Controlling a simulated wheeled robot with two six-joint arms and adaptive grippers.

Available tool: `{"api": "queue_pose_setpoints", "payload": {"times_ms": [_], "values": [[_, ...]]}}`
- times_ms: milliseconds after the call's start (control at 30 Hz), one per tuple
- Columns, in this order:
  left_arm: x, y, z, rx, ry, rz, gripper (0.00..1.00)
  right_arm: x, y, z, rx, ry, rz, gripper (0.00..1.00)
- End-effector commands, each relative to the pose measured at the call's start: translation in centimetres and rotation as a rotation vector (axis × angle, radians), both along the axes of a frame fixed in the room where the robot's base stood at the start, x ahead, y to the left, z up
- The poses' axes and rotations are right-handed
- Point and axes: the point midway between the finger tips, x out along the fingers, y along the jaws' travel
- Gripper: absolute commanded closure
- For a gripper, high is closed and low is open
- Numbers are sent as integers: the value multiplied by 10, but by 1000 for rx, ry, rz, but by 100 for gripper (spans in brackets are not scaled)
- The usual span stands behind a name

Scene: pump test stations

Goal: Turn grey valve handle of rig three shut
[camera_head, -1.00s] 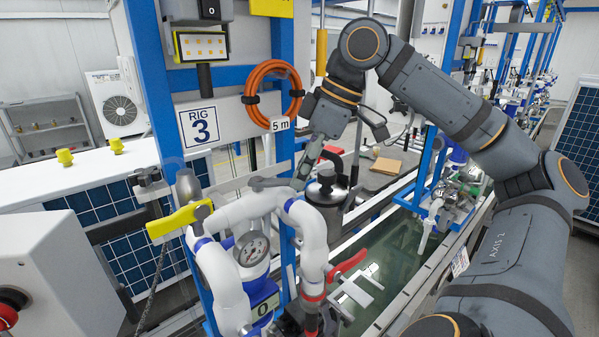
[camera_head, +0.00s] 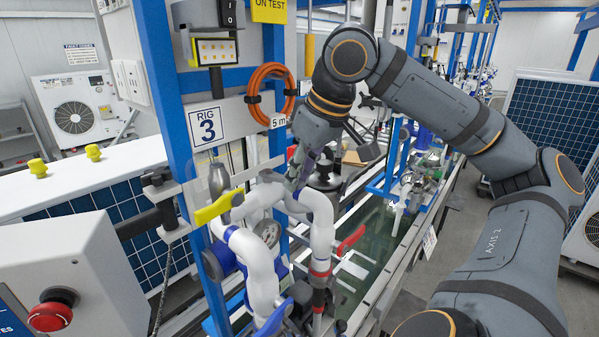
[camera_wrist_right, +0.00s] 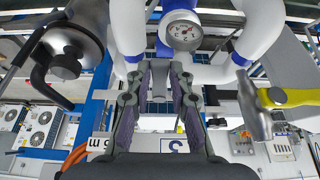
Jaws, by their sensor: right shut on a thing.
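Rig three, with its "RIG 3" sign (camera_head: 207,127), stands left of centre in the head view. White pipes (camera_head: 318,222) bend down in front of it. My right gripper (camera_head: 296,182) reaches down to the top of the white pipework, and in the wrist view its two fingers (camera_wrist_right: 160,70) are closed on the grey valve handle (camera_wrist_right: 159,66). The fingers hide most of the handle, so its exact angle is hard to tell. A round gauge (camera_wrist_right: 182,28) sits just beyond the fingertips. My left gripper is out of view.
A yellow handle (camera_head: 215,207) is close on the left of the pipes, a red handle (camera_head: 350,240) on the right and a blue one (camera_head: 272,319) below. A dark metal canister (camera_head: 325,176) stands just behind my right gripper. An orange hose (camera_head: 270,95) hangs above.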

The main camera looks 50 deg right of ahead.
Motion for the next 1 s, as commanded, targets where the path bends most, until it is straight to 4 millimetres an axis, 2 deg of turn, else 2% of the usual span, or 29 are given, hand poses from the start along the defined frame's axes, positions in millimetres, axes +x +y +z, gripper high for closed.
{"api": "queue_pose_setpoints", "payload": {"times_ms": [567,600,767,1000], "values": [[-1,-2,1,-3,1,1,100,1,0,0,2,1,-33,100],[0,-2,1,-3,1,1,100,1,0,-1,2,1,-33,78],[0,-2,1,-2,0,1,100,1,0,0,1,1,-32,56],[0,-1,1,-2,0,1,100,1,-1,0,1,0,-31,56]]}}
